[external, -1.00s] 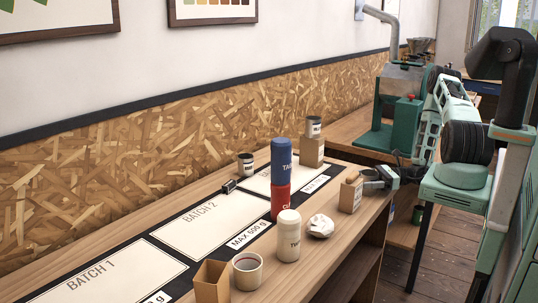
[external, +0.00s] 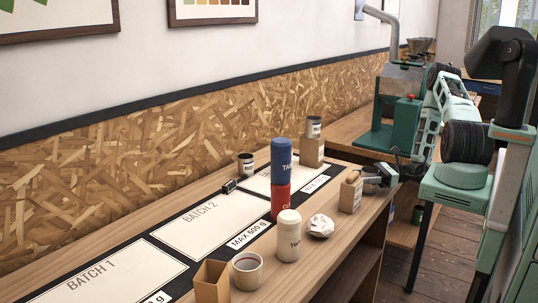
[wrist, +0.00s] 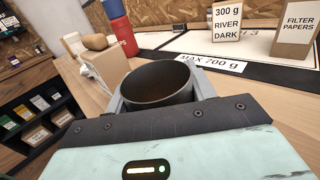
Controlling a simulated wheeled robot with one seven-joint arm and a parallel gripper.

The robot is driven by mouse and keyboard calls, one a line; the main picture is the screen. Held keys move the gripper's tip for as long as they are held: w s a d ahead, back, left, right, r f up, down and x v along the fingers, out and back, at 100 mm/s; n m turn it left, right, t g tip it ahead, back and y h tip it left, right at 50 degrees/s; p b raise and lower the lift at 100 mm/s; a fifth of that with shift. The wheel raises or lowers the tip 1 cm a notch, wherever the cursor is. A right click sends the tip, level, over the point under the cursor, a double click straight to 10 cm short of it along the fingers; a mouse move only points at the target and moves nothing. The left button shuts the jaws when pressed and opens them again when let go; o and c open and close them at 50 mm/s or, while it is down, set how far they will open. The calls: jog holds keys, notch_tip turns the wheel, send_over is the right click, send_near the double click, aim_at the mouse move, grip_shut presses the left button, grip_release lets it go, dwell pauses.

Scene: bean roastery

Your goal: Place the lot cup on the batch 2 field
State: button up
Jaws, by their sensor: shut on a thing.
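My gripper (external: 374,178) is at the far right end of the counter, behind a small cardboard box. In the wrist view my gripper (wrist: 160,95) is shut on a round, dark-lined cup (wrist: 158,82), which I take as the lot cup. Its open mouth faces up and its inside looks dark; its label is hidden. The batch 2 field (external: 195,225) is a cream rectangle in the middle of the black mat, to the left of my gripper. No object stands on its visible middle.
A blue canister (external: 281,157) stands on a red one (external: 280,203) by the mat's front edge. A white canister (external: 288,240), crumpled paper (external: 320,226), a white cup (external: 247,273) and an open box (external: 212,283) line the front. A dark-topped tin (external: 246,164) stands behind.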

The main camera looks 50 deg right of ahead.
notch_tip(320, 180, up, 9)
jog(key=w+a+f+n+g+y+b, duration=0.25)
jog(key=w+b, duration=0.25)
jog(key=w, duration=0.7)
jog(key=w+a+r+b, duration=0.3)
jog(key=w+a+r, duration=0.1)
jog(key=w+a, duration=0.5)
jog(key=w+a+r+n+g+y+b, duration=0.1)
jog(key=w+a+r+b, duration=0.2)
jog(key=a+r, duration=0.7)
jog(key=w+a+r+g+b, duration=0.1)
jog(key=w+a+r+b, duration=0.15)
jog(key=a+r, duration=0.7)
jog(key=a+f, duration=0.1)
jog(key=f, duration=0.9)
jog(key=a+f, duration=0.1)
jog(key=f, duration=0.9)
jog(key=w+a+f, duration=0.1)
jog(key=f, duration=1)
jog(key=shift+a, duration=0.3)
jog(key=o, duration=1.1)
jog(key=shift+f, duration=0.1)
